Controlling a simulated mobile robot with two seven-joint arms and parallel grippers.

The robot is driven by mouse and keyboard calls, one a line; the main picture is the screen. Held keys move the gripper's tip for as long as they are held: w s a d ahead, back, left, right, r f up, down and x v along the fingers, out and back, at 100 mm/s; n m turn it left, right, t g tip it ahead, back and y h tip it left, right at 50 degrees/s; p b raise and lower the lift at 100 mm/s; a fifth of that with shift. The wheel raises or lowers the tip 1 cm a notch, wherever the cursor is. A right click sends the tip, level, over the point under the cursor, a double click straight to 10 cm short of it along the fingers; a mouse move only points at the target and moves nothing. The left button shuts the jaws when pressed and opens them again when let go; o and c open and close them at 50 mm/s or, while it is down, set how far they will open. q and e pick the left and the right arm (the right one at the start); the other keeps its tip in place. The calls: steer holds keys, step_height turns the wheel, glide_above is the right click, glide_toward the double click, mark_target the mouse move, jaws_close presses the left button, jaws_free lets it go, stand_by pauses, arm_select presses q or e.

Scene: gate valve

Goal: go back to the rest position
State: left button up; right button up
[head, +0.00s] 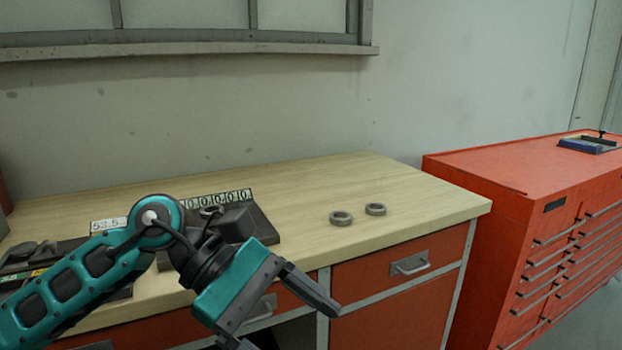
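My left gripper (288,328) hangs in front of the wooden workbench (400,190), at the lower middle of the head view, pointing down and to the right. Its two dark fingers are spread wide apart and nothing shows between them. The lower finger is partly cut off by the bottom edge of the picture. My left arm comes in from the lower left and hides part of the bench top. My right gripper is not in view.
Two metal rings (341,218) (375,209) lie on the bench. A dark rack with number labels (232,197) stands behind my arm, beside a display reading 53.5 (108,224). Orange drawers (400,268) lie below. A red tool cabinet (490,185) stands right.

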arm_select(q)
steer(key=w+d+r+n+t+h, duration=0.1)
steer(key=d+r+n+t+h, duration=0.25)
steer(key=n+h, duration=0.9)
steer(key=w+a+f+n+t+y, duration=0.2)
steer(key=a+f+n+t+y, duration=0.3)
steer(key=n, duration=0.6)
steer(key=w+a+f+n+t+y+p, duration=0.1)
steer(key=w+a+f+n+t+y, duration=0.1)
steer(key=f+n+t+y, duration=0.65)
steer(key=w+a+f+n+t, duration=0.1)
steer(key=w+a+n+t, duration=0.3)
steer(key=n, duration=1)
steer(key=s+a+f+n+g+y, duration=0.3)
steer(key=s+f+n, duration=0.3)
steer(key=f, duration=0.4)
steer(key=s+a+f+n+g+y, duration=0.3)
steer(key=s+a+f+n+y, duration=0.1)
steer(key=s+f+n, duration=0.3)
step_height(320, 180, down, 4)
steer(key=shift+s+a+f+n+y, duration=0.2)
steer(key=shift+s+a+n+y, duration=0.15)
steer(key=shift+s+a, duration=0.55)
